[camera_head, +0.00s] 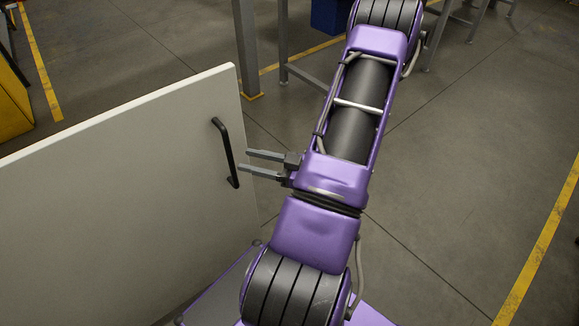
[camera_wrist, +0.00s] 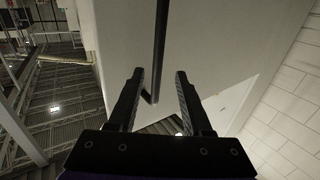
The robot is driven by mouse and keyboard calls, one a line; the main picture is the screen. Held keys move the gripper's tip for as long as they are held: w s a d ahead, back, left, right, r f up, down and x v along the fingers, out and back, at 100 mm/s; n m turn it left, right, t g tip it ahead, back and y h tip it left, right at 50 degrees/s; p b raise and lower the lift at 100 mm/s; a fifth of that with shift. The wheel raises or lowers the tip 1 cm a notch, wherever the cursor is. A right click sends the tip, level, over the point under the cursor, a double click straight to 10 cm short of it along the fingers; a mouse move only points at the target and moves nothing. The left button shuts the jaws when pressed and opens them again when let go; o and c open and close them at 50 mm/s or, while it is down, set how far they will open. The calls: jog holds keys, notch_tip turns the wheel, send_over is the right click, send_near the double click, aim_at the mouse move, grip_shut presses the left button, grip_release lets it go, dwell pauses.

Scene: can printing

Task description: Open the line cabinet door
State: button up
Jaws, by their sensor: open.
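The line cabinet door (camera_head: 110,200) is a pale panel on the left of the head view, with a black bar handle (camera_head: 227,155) near its right edge. In the wrist view the door (camera_wrist: 215,45) fills the middle, and the handle (camera_wrist: 161,50) runs down from the top. My gripper (camera_head: 244,161) is open just right of the handle, its two fingers pointing at it. In the wrist view my gripper (camera_wrist: 160,73) has its fingers on either side of the handle's line. I cannot tell whether the handle is between the fingertips or just beyond them.
A grey post (camera_head: 247,50) with a yellow foot stands behind the door's edge. A blue box (camera_head: 328,16) and grey table legs (camera_head: 283,45) are at the back. A yellow object (camera_head: 12,100) is at far left. The floor (camera_head: 480,130) to the right is clear.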

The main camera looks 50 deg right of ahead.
jog(key=v, duration=1.1)
